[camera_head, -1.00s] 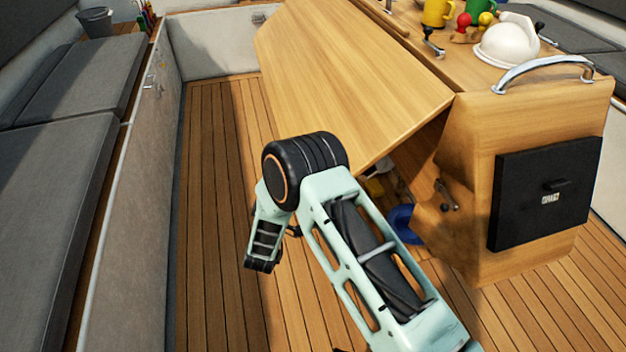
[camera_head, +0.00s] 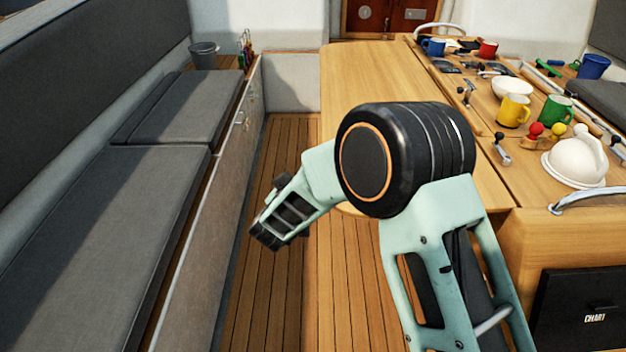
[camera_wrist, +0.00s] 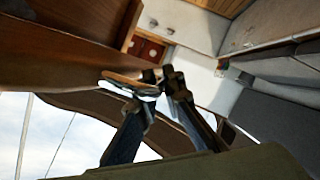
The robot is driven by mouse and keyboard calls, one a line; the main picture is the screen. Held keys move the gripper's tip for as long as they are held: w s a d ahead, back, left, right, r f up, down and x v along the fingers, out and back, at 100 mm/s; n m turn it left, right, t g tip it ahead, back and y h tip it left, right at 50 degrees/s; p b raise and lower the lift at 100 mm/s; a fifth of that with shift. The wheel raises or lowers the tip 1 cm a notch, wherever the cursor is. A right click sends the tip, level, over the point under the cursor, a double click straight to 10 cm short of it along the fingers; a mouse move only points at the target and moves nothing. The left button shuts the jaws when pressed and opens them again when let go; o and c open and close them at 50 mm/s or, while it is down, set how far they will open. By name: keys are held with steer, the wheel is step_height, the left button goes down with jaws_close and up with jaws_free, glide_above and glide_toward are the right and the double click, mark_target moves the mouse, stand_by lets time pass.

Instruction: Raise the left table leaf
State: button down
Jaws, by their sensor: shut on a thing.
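The left table leaf (camera_head: 365,85) is a pale wooden panel. In the head view it is up and looks about level with the table top (camera_head: 500,185). My arm covers its near part. In the wrist view its darker underside (camera_wrist: 60,68) spans the left side. My gripper (camera_wrist: 158,88) shows in the wrist view, its fingers shut at a wooden edge, which seems to be the leaf's; the exact contact is small and unclear. The gripper is hidden in the head view.
Yellow (camera_head: 513,110) and green (camera_head: 556,110) mugs, a white bowl (camera_head: 512,88) and a white domed object (camera_head: 577,162) stand on the table. A grey bench (camera_head: 110,215) runs along the left. The wooden floor (camera_head: 270,210) between is clear.

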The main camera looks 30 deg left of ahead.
steer(key=shift+s+a+r+p, duration=0.1)
steer(key=shift+r+p, duration=0.35)
steer(key=shift+r, duration=0.8)
steer(key=c, duration=2.3)
jaws_free()
steer(key=v, duration=1.2)
steer(key=shift+r, duration=0.1)
